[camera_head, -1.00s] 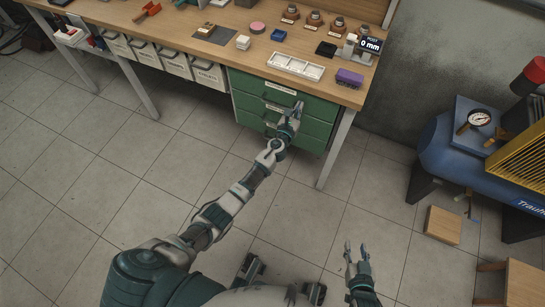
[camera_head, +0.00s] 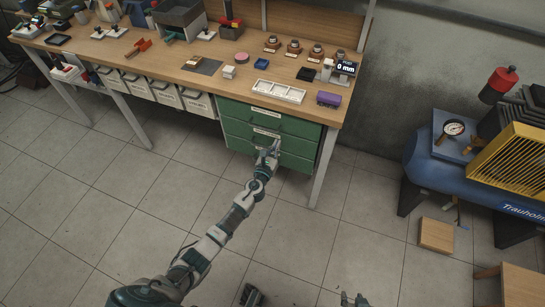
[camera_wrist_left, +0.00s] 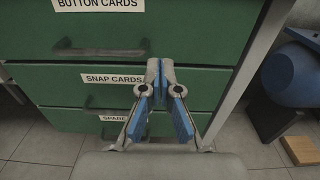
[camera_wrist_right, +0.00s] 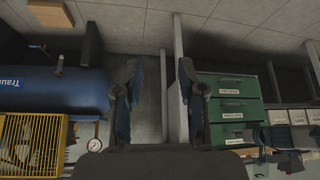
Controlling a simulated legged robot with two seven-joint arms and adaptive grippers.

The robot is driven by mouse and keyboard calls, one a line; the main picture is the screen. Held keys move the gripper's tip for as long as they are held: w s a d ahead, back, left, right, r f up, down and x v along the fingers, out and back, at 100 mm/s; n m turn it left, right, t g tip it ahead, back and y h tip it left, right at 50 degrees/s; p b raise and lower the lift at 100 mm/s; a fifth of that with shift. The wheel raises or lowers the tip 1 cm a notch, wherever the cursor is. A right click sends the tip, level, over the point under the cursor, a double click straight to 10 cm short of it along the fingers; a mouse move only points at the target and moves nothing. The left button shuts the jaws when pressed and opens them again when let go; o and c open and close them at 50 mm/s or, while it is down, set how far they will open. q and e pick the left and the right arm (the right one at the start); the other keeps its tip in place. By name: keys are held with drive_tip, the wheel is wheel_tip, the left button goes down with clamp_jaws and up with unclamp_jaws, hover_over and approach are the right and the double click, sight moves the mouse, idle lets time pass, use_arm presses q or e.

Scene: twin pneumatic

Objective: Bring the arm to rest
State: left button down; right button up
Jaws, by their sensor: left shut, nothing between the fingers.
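My left gripper (camera_head: 270,150) is in front of the green drawer unit (camera_head: 308,130) under the workbench. In the left wrist view its blue-padded fingers (camera_wrist_left: 161,68) are shut with nothing between them. Behind them are drawers labelled "BUTTON CARDS" and "SNAP CARDS", and a lower one whose label is partly hidden. The drawers look closed. I cannot tell whether the fingers touch a drawer front. My right gripper (camera_head: 354,299) shows only its fingertips at the bottom edge of the head view. In the right wrist view its fingers (camera_wrist_right: 158,80) are apart and empty.
The wooden workbench (camera_head: 190,78) holds a white tray (camera_head: 278,91), a purple block (camera_head: 328,99) and a gauge reading 0 mm (camera_head: 345,67). A blue compressor (camera_head: 440,172) stands at right, near a wooden block (camera_head: 436,235). The tiled floor between is open.

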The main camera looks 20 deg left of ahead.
drive_tip(key=s+d+g+p, duration=0.1)
drive_tip(key=s+d+g, duration=0.15)
drive_tip(key=s, duration=0.25)
use_arm(q)
drive_tip(key=s+a+f+n+g+y+p, duration=0.1)
drive_tip(key=s+a+f+n+g+p, duration=0.3)
drive_tip(key=s+f+n, duration=0.85)
drive_tip(key=s+a+f+n+g+y+p, duration=0.15)
drive_tip(key=s+f+n+g, duration=0.35)
drive_tip(key=s+f+n, duration=0.75)
drive_tip(key=s+d+f+n+g+h+p, duration=0.1)
drive_tip(key=s+d+f+n+g, duration=0.1)
drive_tip(key=s, duration=1.2)
drive_tip(key=s+d+f+n+g+h+p, duration=0.1)
drive_tip(key=s+n+g, duration=0.4)
drive_tip(key=s, duration=0.9)
drive_tip(key=shift+d+f+n+p, duration=0.4)
drive_tip(key=shift+d+n, duration=0.25)
drive_tip(key=shift+n, duration=0.45)
use_arm(e)
drive_tip(key=s+f+g, duration=0.1)
drive_tip(key=s+f, duration=0.1)
drive_tip(key=f, duration=0.8)
drive_tip(key=s+f+g+h, duration=0.1)
drive_tip(key=s+f, duration=0.2)
drive_tip(key=f, duration=0.7)
drive_tip(key=shift+s+a+f, duration=0.25)
drive_tip(key=shift+a, duration=0.1)
